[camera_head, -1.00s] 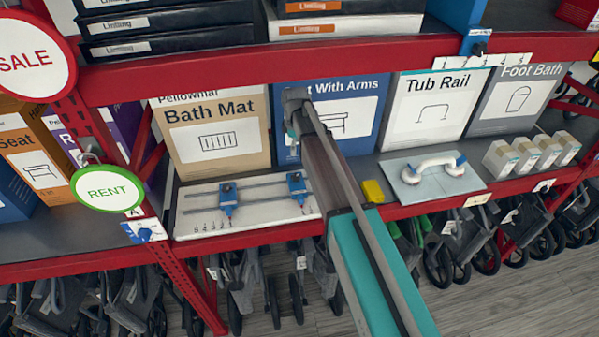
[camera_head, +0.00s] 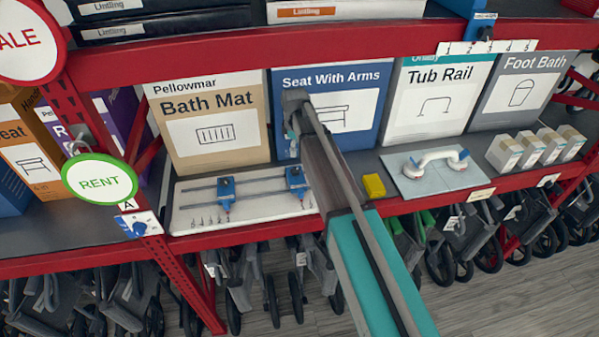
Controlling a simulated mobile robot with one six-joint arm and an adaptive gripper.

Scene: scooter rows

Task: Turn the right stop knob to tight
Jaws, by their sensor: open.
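A white board (camera_head: 190,218) lies on the shelf with two grey rails across it. A left blue stop (camera_head: 226,187) and a right blue stop (camera_head: 296,177) sit on the rails. Each has a small knob at its lower front; the right stop knob (camera_head: 301,195) is too small to read its setting. Printed marks show along the board's lower left edge. My teal and grey arm reaches up from the bottom right, and its far end lies just above the right stop in the picture. I cannot make out gripper fingers there.
Boxes, including the Bath Mat box (camera_head: 212,125), stand behind the board. A yellow block (camera_head: 374,186), a plate with a white handle (camera_head: 432,176) and small cartons (camera_head: 505,153) lie to the right. The red shelf edge (camera_head: 240,240) runs in front. A green RENT sign (camera_head: 99,181) hangs at left.

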